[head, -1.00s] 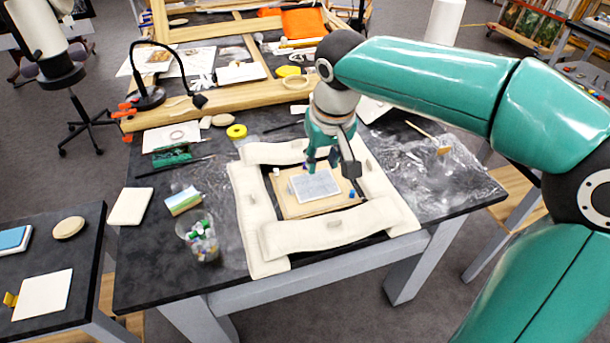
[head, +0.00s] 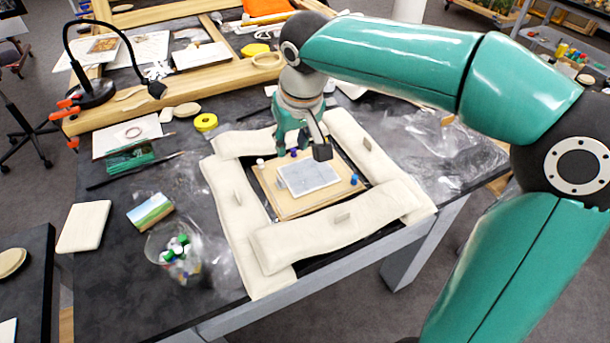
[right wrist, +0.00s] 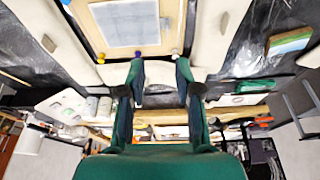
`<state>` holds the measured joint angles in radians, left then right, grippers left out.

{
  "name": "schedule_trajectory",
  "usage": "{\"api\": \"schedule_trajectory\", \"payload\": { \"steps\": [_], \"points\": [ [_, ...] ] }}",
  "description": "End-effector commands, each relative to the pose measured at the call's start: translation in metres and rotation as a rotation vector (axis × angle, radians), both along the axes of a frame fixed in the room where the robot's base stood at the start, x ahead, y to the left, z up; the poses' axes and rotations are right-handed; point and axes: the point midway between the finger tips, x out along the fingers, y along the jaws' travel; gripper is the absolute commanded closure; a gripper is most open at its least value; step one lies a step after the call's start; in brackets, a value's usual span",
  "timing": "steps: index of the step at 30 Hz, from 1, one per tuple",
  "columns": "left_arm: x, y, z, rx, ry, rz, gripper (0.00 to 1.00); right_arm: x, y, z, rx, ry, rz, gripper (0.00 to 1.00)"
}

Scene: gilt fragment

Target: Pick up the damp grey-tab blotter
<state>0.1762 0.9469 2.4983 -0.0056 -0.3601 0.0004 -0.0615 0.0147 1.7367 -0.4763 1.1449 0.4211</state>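A flat pale grey-white sheet (head: 308,177), which looks like the blotter, lies on a tan board (head: 278,203) inside a ring of cream cushions. In the right wrist view the sheet (right wrist: 125,23) lies flat near the top edge. My right gripper (head: 292,145) is above the far edge of the board, apart from the sheet. In the right wrist view its two fingers (right wrist: 160,75) stand apart with nothing between them. My left gripper is not in view.
Cream cushions (head: 325,235) with grey tabs surround the board. Small coloured pegs, one blue (head: 354,180), stand at its corners. A cup of coloured caps (head: 178,262), a cream pad (head: 83,226) and yellow tape (head: 206,122) lie left. Clear film (head: 440,150) covers the table at right.

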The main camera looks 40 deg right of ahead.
Motion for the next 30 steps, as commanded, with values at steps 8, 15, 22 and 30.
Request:
{"api": "schedule_trajectory", "payload": {
  "steps": [8,15,22,30],
  "points": [
    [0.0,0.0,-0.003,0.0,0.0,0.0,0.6,0.024,0.006,-0.058,-0.001,0.008,0.026,0.67],
    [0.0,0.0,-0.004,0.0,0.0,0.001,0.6,0.035,0.005,-0.091,0.0,0.004,0.03,0.67],
    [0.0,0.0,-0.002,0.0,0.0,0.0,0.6,0.041,0.005,-0.103,0.0,0.004,0.031,0.67],
    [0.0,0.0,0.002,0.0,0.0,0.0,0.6,0.054,0.004,-0.138,0.001,0.005,0.03,0.67]
  ]
}}
